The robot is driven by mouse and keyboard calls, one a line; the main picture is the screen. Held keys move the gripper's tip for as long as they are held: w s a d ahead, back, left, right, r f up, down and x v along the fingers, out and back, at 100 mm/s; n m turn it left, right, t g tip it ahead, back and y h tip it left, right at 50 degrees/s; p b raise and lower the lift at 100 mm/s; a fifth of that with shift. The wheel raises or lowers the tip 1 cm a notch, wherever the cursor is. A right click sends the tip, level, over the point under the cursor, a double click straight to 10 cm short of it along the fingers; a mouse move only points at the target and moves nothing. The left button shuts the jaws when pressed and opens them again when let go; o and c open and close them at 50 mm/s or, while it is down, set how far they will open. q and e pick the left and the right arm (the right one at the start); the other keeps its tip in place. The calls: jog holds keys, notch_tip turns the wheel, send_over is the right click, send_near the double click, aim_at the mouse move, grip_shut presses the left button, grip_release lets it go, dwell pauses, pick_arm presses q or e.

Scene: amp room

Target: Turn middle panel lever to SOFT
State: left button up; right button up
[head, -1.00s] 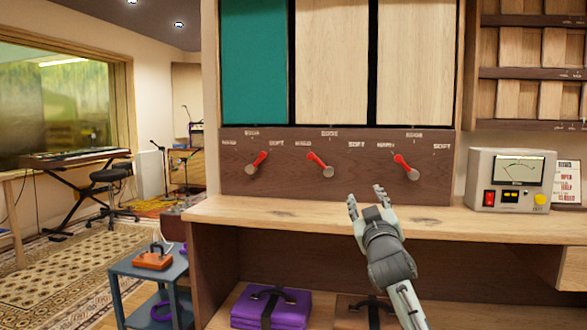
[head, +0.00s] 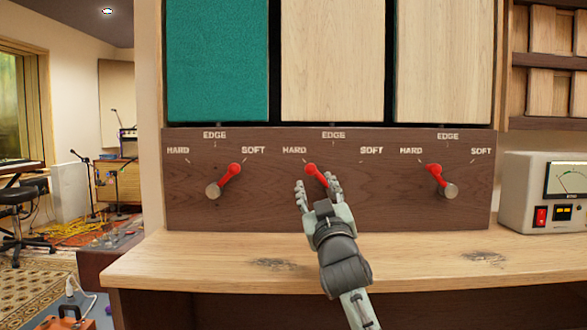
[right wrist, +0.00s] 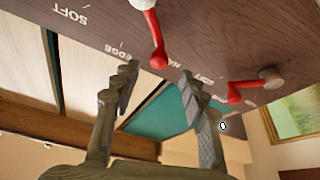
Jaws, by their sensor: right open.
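The middle lever (head: 313,170) is red and tilts up and left, toward HARD. The middle SOFT label (head: 371,150) is up and right of it. My right gripper (head: 318,182) is open in front of this lever and hides its pivot in the head view. In the right wrist view, the red lever end (right wrist: 157,58) shows between the two fingertips (right wrist: 158,74); I cannot tell whether they touch it. The left lever (head: 231,173) tilts toward SOFT and the right lever (head: 435,173) toward HARD. My left gripper is not in view.
The levers sit on a dark wooden board (head: 270,215) above a pale wooden shelf (head: 190,262). Above are a teal panel (head: 217,60) and two bare wood panels. A meter box (head: 520,195) stands at the right. The shelf top is mostly clear.

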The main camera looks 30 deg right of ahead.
aim_at(311, 172)
jog(key=shift+x, duration=3.8)
jog(key=shift+r, duration=0.1)
grip_shut()
